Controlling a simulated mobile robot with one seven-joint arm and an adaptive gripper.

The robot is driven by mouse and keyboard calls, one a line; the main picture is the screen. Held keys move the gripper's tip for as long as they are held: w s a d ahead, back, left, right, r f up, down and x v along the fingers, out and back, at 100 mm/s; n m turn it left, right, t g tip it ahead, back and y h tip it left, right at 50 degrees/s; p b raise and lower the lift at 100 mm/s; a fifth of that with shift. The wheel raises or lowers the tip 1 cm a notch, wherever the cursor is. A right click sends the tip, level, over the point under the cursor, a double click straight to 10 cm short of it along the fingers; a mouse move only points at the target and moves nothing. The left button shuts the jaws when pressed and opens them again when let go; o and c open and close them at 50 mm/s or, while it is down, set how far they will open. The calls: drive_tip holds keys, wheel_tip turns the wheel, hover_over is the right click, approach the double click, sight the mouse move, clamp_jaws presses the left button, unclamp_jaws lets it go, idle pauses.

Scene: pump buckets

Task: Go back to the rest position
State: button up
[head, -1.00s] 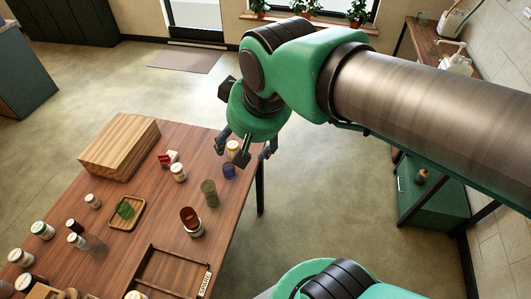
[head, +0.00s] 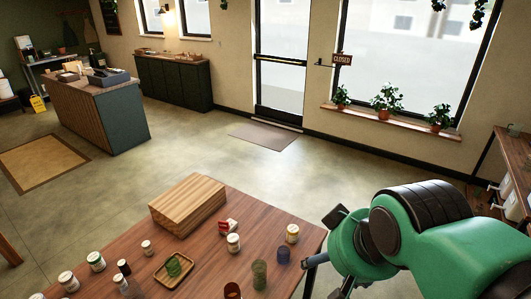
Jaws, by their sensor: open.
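My green arm (head: 440,235) fills the lower right of the head view. My gripper (head: 325,277) points down beside the right edge of the wooden table (head: 215,262). One finger shows left of the wrist and part of another shows below it; the fingers are apart with nothing seen between them. The lower part of the gripper is cut off by the frame's bottom edge. A dark blue cup (head: 283,255) on the table is the thing closest to the finger, with a gap between them.
On the table stand a wooden box (head: 188,205), a green glass (head: 259,274), several jars and a small tray (head: 174,268). A counter (head: 95,110) stands at the far left. Plants (head: 385,100) line the window sill. The floor behind the table is clear.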

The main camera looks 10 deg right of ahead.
wheel_tip(320, 180, down, 4)
drive_tip(key=b, duration=0.2)
drive_tip(key=shift+r+b, duration=0.2)
drive_tip(key=shift+b, duration=0.2)
